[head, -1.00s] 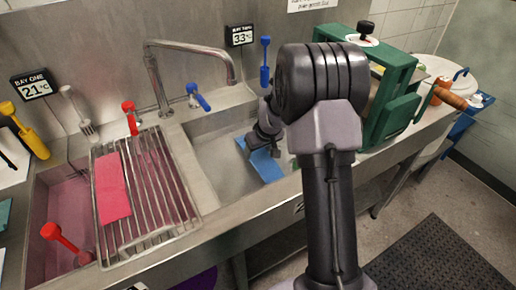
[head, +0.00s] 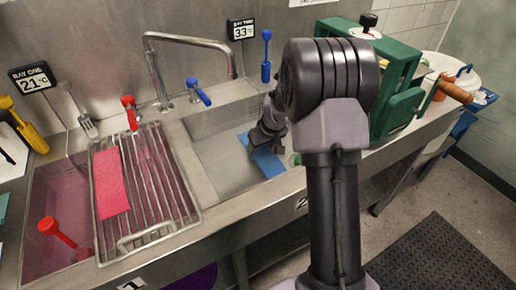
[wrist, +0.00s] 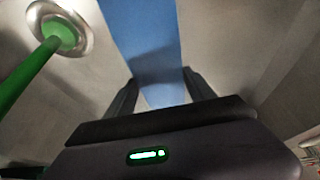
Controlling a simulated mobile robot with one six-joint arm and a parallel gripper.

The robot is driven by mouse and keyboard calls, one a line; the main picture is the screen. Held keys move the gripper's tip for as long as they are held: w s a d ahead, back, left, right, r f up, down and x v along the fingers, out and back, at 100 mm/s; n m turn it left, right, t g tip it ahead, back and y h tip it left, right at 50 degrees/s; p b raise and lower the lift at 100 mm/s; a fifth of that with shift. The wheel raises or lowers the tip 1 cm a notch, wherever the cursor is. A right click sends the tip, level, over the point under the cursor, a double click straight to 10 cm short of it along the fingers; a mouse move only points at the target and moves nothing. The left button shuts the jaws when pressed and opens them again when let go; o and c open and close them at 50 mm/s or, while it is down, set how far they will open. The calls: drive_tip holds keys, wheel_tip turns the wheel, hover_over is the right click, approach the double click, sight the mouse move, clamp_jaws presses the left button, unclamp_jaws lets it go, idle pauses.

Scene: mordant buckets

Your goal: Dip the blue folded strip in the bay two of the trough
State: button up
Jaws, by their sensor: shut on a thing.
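The blue folded strip (head: 266,161) hangs flat and tilted inside the right-hand basin, bay two (head: 217,166) of the steel trough. A number 2 is on the trough's front below it. My gripper (head: 264,138) is shut on the strip at the basin's far side, partly hidden by my arm. In the wrist view the strip (wrist: 146,45) passes between the two fingers (wrist: 158,90) and runs away from them. I cannot tell whether the strip touches liquid. The bay two display (head: 242,30) reads 33.
A tap (head: 190,40) arches behind. A green press (head: 395,95) stands at right. A green rod (wrist: 20,75) meets a metal ring in the wrist view.

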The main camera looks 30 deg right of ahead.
drive_tip(key=shift+w+a+p, duration=0.3)
drive_tip(key=shift+w+a, duration=0.3)
drive_tip(key=shift+s+d+b, duration=0.35)
drive_tip(key=shift+s+d, duration=0.25)
drive_tip(key=shift+d, duration=0.05)
drive_tip(key=shift+w+a, duration=0.55)
drive_tip(key=shift+a, duration=0.05)
drive_tip(key=shift+s+d, duration=0.55)
drive_tip(key=shift+d, duration=0.05)
drive_tip(key=shift+w+a+r+p, duration=0.15)
drive_tip(key=shift+w+a+p, duration=0.15)
drive_tip(key=shift+w+a, duration=0.35)
wheel_tip(320, 180, up, 12)
drive_tip(key=p, duration=0.8)
drive_tip(key=shift+f, duration=0.2)
idle(3.0)
wheel_tip(320, 180, up, 5)
drive_tip(key=p, duration=0.4)
hover_over(257, 150)
drive_tip(key=shift+a+b, duration=0.1)
drive_tip(key=shift+b, duration=0.2)
